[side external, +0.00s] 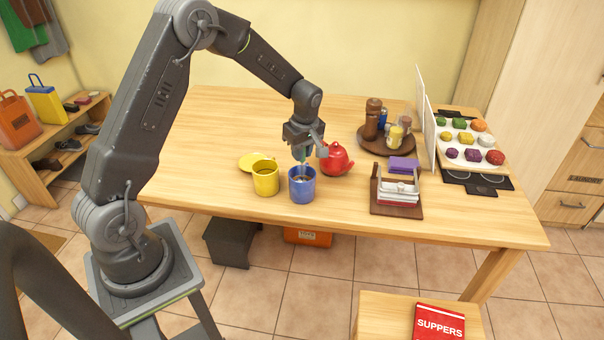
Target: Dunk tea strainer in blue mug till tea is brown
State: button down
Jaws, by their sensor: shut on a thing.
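The blue mug (302,190) stands upright near the table's front edge. My gripper (303,152) is right above the mug, pointing down, shut on the tea strainer (301,172). Only a small part of the strainer shows, at the mug's mouth; its lower end is hidden inside or behind the rim. The colour of the liquid in the mug is too small to tell. A yellow mug (265,180) stands just left of the blue mug, with a yellow disc like a lid (251,162) behind it. A red teapot (337,160) stands close on the right.
A round brown tray (371,144) with jars and shakers stands behind the teapot. A wooden holder (397,200) with white and red items is at right, a purple block (404,165) behind it. A white panel (427,118) stands before a food tray (470,158). The table's left part is clear.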

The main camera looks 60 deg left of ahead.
jog(key=shift+r, duration=3.75)
jog(key=shift+r, duration=1.75)
